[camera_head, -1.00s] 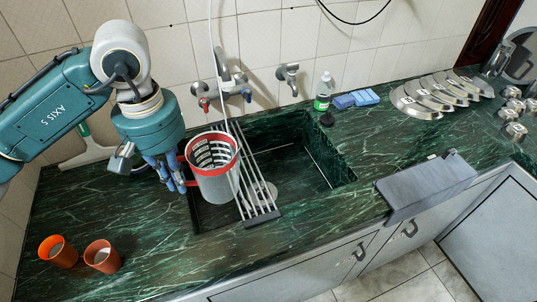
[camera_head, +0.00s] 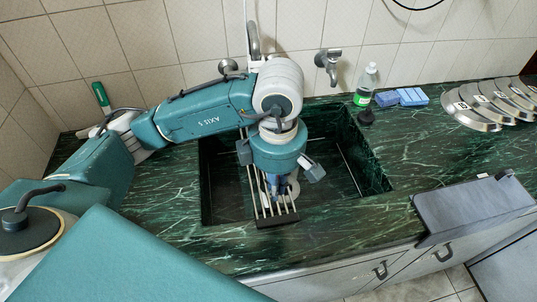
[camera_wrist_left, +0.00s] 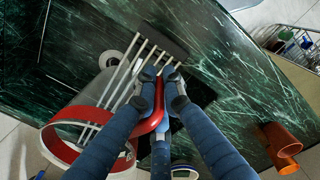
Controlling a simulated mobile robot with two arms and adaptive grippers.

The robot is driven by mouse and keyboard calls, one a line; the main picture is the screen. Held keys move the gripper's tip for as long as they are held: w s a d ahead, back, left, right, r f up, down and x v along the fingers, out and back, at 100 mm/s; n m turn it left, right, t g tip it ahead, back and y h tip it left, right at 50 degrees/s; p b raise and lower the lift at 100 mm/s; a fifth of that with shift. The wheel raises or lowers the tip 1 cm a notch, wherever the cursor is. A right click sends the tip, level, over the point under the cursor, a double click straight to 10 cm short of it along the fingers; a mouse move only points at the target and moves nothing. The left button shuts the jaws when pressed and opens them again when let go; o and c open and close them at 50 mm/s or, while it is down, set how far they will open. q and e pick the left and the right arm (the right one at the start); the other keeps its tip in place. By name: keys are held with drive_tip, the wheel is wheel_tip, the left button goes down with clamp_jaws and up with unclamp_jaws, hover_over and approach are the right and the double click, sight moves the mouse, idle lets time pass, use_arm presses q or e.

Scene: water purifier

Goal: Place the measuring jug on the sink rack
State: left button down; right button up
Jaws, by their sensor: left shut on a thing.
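The measuring jug (camera_wrist_left: 70,125) has a red rim and a red handle. My left gripper (camera_head: 276,190), also in the left wrist view (camera_wrist_left: 161,80), is shut on the red handle. The sink rack (camera_head: 277,220) is a set of pale bars across the sink, below my gripper. Its bars (camera_wrist_left: 131,66) also show beside the jug in the left wrist view; I cannot tell whether they touch. My right gripper is not in view.
The dark green sink (camera_head: 335,160) opens right of the rack. A soap bottle (camera_head: 365,85), blue sponges (camera_head: 402,97) and metal lids (camera_head: 475,105) stand at the back right. An orange cup (camera_wrist_left: 281,138) is right in the wrist view. A grey cloth-like piece (camera_head: 470,207) hangs over the front edge.

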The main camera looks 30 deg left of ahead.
use_arm(q)
drive_tip(key=f+n, duration=0.2)
drive_tip(key=n, duration=0.3)
drive_tip(key=shift+d+f+b, duration=0.25)
drive_tip(key=shift+f+b, duration=0.05)
drive_tip(key=shift+f, duration=0.1)
drive_tip(key=w+a+f+p, duration=0.1)
drive_tip(key=w+a, duration=0.2)
drive_tip(key=w, duration=0.1)
drive_tip(key=w+a+p, duration=0.2)
drive_tip(key=w+a, duration=0.2)
drive_tip(key=w, duration=0.1)
drive_tip(key=w+a+f+p, duration=0.1)
drive_tip(key=w+a+p, duration=0.1)
drive_tip(key=w+a, duration=0.1)
drive_tip(key=shift+w+a+f, duration=0.1)
drive_tip(key=shift+w+f, duration=0.1)
drive_tip(key=shift+w, duration=0.25)
drive_tip(key=shift+w+a+f, duration=0.1)
drive_tip(key=shift+w+f, duration=0.05)
drive_tip(key=shift+w, duration=0.25)
drive_tip(key=shift+f, duration=0.4)
drive_tip(key=shift+f, duration=0.1)
